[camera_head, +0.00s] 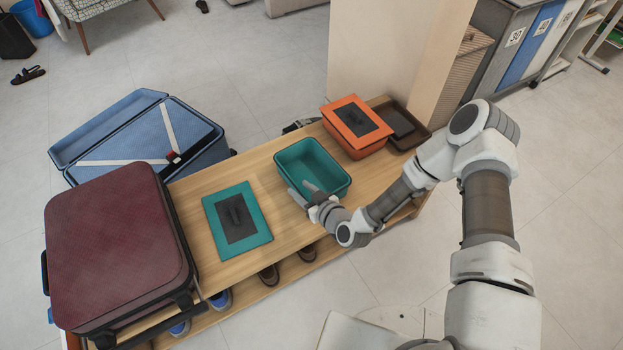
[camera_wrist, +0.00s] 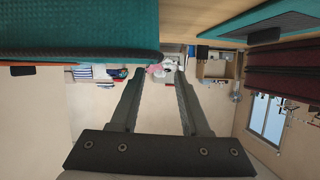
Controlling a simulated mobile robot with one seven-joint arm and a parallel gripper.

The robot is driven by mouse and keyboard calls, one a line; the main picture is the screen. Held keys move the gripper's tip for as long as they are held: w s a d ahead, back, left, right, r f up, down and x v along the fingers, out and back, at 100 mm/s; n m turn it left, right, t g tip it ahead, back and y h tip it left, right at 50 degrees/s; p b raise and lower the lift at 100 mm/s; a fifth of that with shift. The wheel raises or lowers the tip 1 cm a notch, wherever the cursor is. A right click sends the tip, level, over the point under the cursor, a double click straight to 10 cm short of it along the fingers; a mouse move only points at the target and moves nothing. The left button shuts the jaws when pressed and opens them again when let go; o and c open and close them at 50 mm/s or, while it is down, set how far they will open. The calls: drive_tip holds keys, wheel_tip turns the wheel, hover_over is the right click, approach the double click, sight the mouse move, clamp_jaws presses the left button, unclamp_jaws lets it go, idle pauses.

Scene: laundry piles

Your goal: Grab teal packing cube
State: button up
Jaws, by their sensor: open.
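The teal packing cube (camera_head: 301,154) is an open, empty-looking tub on the wooden bench. A flat teal lid (camera_head: 263,231) with a dark panel lies on the bench to its left. My gripper (camera_head: 301,188) is open at the cube's near-left rim, its fingers overlapping that wall in the head view. In the wrist view my gripper (camera_wrist: 154,72) shows two spread fingers with nothing between them. A teal wall (camera_wrist: 75,35), apparently the cube's, fills the upper left there, close beside one finger. I cannot tell whether the fingers touch the cube.
An orange packing cube (camera_head: 357,121) and a dark brown tray (camera_head: 409,124) stand at the bench's right end. A maroon suitcase (camera_head: 115,245) stands at the left, with an open blue suitcase (camera_head: 150,145) behind. Shoes (camera_head: 269,275) sit below the bench (camera_head: 225,265). A pillar (camera_head: 395,55) rises behind.

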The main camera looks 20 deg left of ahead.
sight(291, 178)
drive_tip(key=b+x, duration=0.1)
drive_tip(key=x, duration=0.2)
drive_tip(key=b+x, duration=0.1)
drive_tip(key=x, duration=0.3)
drive_tip(key=shift+w, duration=0.5)
clamp_jaws()
